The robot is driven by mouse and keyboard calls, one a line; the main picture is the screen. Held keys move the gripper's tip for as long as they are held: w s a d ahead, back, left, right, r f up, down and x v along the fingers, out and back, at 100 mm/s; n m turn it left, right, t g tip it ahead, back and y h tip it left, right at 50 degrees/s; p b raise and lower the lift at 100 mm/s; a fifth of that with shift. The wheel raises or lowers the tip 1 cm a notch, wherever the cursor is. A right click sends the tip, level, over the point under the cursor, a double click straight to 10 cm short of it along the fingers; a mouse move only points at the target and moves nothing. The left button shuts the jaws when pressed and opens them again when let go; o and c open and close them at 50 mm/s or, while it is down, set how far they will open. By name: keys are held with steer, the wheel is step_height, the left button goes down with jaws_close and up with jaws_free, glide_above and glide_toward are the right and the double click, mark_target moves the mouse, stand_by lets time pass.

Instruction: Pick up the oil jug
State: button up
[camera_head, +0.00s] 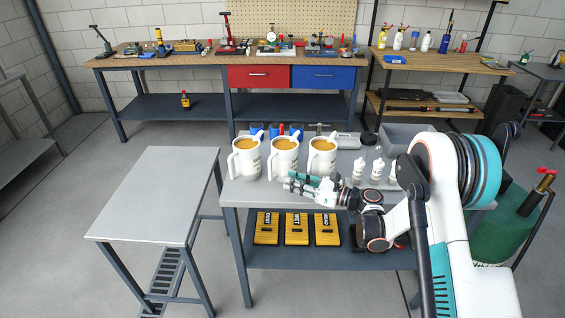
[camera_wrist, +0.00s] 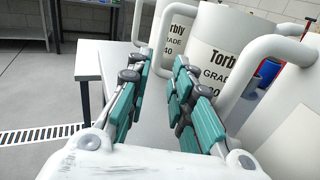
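Three white oil jugs with handles and amber oil inside stand upright in a row on the grey worktable: the left jug (camera_head: 247,163), the middle jug (camera_head: 284,160) and the right jug (camera_head: 322,160). My gripper (camera_head: 292,187) is in front of the middle and right jugs, low and pointing left. In the wrist view, my gripper (camera_wrist: 160,65) has its two teal-padded fingers apart with nothing clearly held. A jug marked "Torbly GRADE" (camera_wrist: 219,50) is just beyond and right of the fingers. Another jug with the same label (camera_wrist: 178,38) is partly hidden behind it.
The worktable (camera_head: 232,190) also holds small white bottles (camera_head: 358,172), blue containers and a grey bin (camera_head: 400,133). Yellow signs (camera_head: 296,228) lie on its lower shelf. A bare grey table (camera_head: 160,190) stands to the left. A workbench (camera_head: 170,60) lines the back wall.

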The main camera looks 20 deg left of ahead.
mark_target(270, 177)
steer(key=a+b, duration=0.1)
steer(key=a, duration=0.2)
steer(key=w+a+b, duration=0.1)
steer(key=a, duration=0.4)
steer(key=shift+w+a+r+b, duration=0.15)
steer(key=shift+w+a+b, duration=0.1)
steer(key=shift+a+b, duration=0.15)
steer(key=shift+r, duration=0.15)
jaws_close()
